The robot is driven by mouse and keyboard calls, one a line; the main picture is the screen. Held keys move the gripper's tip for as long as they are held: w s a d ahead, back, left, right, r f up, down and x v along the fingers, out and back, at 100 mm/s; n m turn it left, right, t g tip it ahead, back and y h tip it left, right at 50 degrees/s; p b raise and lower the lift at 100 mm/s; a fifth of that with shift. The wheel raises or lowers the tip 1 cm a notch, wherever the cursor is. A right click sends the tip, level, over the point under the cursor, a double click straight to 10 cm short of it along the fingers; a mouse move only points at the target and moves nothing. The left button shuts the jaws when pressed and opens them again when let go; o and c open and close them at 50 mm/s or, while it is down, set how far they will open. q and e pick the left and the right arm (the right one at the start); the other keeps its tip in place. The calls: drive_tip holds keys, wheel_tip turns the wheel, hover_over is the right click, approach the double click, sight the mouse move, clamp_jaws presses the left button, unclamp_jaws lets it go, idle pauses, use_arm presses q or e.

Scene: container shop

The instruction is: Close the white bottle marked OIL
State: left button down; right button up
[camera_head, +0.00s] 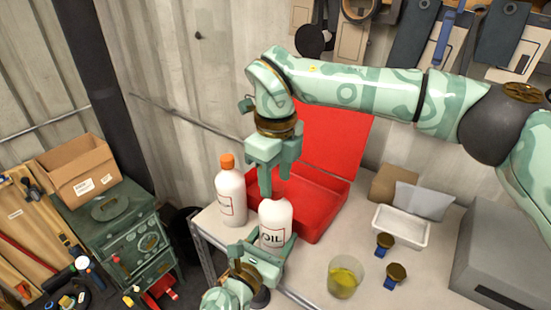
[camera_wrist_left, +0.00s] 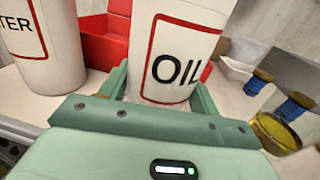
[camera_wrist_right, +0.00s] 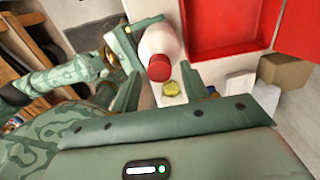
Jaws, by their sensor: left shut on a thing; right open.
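The white bottle marked OIL (camera_head: 275,222) stands upright on the table. It also shows in the left wrist view (camera_wrist_left: 180,50). My left gripper (camera_head: 266,248) is shut around its lower body. A red cap (camera_wrist_right: 159,68) sits at the bottle's top in the right wrist view; I cannot tell how tightly it is seated. My right gripper (camera_head: 267,188) points down over the bottle's top. Its fingers are open, one on each side of the cap, and they partly hide it in the head view.
A second white bottle with an orange cap (camera_head: 230,190) stands close at the left. An open red case (camera_head: 318,222) lies behind. A glass of yellow liquid (camera_head: 345,277), small blue-handled items (camera_head: 384,243) and a white tray (camera_head: 402,226) stand right. The front table edge is near.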

drive_tip(key=shift+f, duration=0.7)
clamp_jaws()
drive_tip(key=shift+o, duration=0.7)
unclamp_jaws()
wheel_tip(320, 180, up, 12)
